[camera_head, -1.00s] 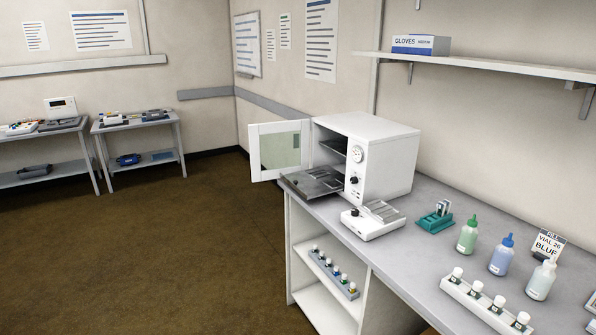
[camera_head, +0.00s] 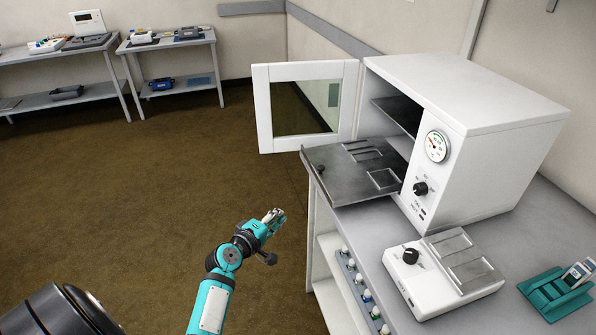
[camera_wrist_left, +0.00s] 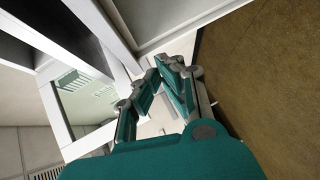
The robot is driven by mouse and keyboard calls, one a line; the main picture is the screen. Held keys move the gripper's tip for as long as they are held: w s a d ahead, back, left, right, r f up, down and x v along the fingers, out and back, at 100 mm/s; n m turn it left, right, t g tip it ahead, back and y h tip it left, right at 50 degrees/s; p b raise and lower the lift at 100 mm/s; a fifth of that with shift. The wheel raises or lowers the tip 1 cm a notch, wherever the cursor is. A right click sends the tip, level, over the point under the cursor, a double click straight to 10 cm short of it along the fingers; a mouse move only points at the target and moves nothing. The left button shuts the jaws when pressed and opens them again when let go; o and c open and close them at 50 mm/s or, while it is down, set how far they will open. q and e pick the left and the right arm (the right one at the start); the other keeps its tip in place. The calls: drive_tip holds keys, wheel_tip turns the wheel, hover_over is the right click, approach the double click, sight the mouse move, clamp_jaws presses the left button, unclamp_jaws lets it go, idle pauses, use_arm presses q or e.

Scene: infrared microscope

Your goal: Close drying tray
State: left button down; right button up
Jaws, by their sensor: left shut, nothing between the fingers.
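The drying tray (camera_head: 338,182) is a dark metal plate pulled out of the white drying oven (camera_head: 500,150), sticking out over the bench's left edge. The oven door (camera_head: 262,108), white with a glass pane, stands wide open to the left of the tray. My left gripper (camera_head: 277,215) is shut and empty, in front of and to the left of the tray, apart from it. In the left wrist view its fingers (camera_wrist_left: 155,78) point toward pale surfaces and a framed glass pane. My right gripper is not in view.
A white device with a knob (camera_head: 440,275) stands on the bench in front of the oven. A teal rack (camera_head: 556,293) is at the right. A row of small bottles (camera_head: 362,290) sits on the shelf below. The floor (camera_head: 130,190) to the left is free.

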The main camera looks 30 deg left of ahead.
use_arm(q)
wheel_tip(320, 180, up, 11)
drive_tip(key=s+a+n+t, duration=0.1)
drive_tip(key=a+n+t, duration=0.1)
drive_tip(key=a+t, duration=0.1)
approach(304, 154)
drive_tip(key=w+a, duration=0.1)
drive_tip(key=a, duration=0.1)
drive_tip(key=shift+y, duration=0.4)
drive_tip(key=w, duration=0.1)
drive_tip(key=w+d+p, duration=0.1)
drive_tip(key=w+d, duration=0.1)
drive_tip(key=shift+w+r+p, duration=0.35)
drive_tip(key=shift+w, duration=0.05)
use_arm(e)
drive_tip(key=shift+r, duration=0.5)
use_arm(q)
drive_tip(key=shift+w+d, duration=0.1)
drive_tip(key=shift+d, duration=0.05)
